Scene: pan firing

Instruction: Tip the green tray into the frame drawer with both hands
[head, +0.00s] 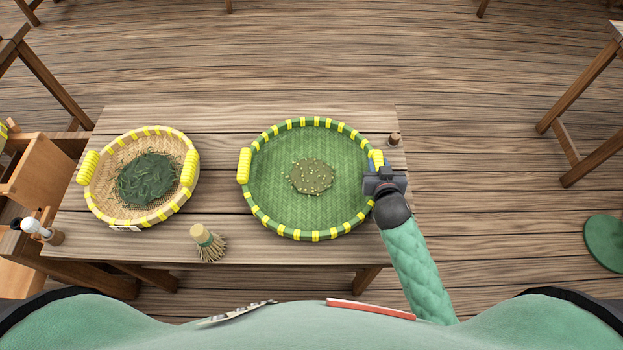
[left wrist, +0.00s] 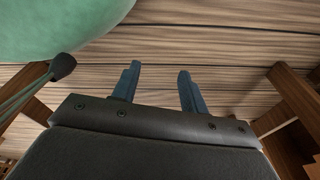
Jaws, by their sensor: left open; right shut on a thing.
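The green tray (head: 270,190) is round, with a green woven floor, yellow bands on its rim and a yellow grip at its left side. It lies flat on the wooden table, with a small heap of pale bits (head: 312,177) in its middle. My right gripper (head: 376,168) is shut on the tray's right-hand grip, which it mostly hides. My left gripper (left wrist: 158,82) shows only in the left wrist view, open and empty above the wooden floor. A wooden drawer (head: 40,172) stands at the far left; I cannot tell whether it is the frame drawer.
A tan basket (head: 103,185) with dark green leaves (head: 150,180) sits left of the tray on the table (head: 220,130). A small brush (head: 209,243) stands near the front edge, and a small wooden peg (head: 394,139) at the right. A green round stool (head: 604,240) is far right.

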